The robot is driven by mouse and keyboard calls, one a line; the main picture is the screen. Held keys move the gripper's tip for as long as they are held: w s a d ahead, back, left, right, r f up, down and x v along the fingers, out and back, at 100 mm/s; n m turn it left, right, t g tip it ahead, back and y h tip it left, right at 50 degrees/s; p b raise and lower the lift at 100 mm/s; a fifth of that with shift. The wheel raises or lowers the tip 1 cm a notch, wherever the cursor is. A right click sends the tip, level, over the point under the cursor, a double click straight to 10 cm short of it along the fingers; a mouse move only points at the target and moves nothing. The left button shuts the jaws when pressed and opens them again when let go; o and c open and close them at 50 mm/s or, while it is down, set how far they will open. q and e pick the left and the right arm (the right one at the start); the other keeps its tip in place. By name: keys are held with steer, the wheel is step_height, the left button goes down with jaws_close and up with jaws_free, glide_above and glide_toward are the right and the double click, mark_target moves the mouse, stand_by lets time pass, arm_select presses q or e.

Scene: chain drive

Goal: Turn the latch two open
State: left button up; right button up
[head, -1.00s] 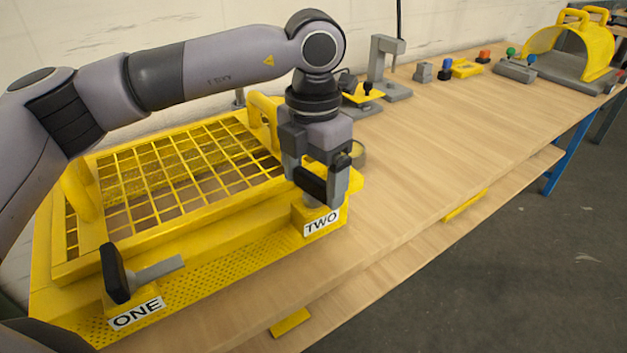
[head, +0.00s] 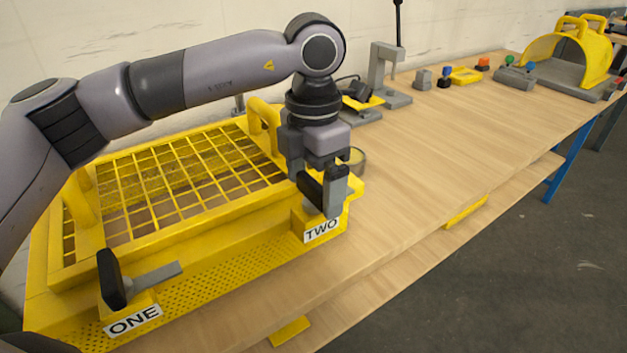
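Latch two (head: 311,190) is at the front right corner of the yellow guard, above the label TWO. Its black handle shows beneath my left gripper (head: 322,188), which points down at it. The grey fingers are at the handle, one behind its upper left and one at its right. I cannot tell whether they are clamped on it. The latch's pivot and bar are mostly hidden by the gripper. Latch one (head: 112,280), above the label ONE, has a black handle and a grey bar pointing right. My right gripper is not in view.
The yellow mesh guard (head: 190,222) has two raised handles and sits on the wooden table (head: 440,140). A grey stand (head: 385,75), small coloured parts and a yellow arched cover (head: 592,55) stand farther back. The table's middle is clear.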

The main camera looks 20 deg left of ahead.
mark_target(313, 182)
arm_select(q)
steer(key=shift+r, duration=3.65)
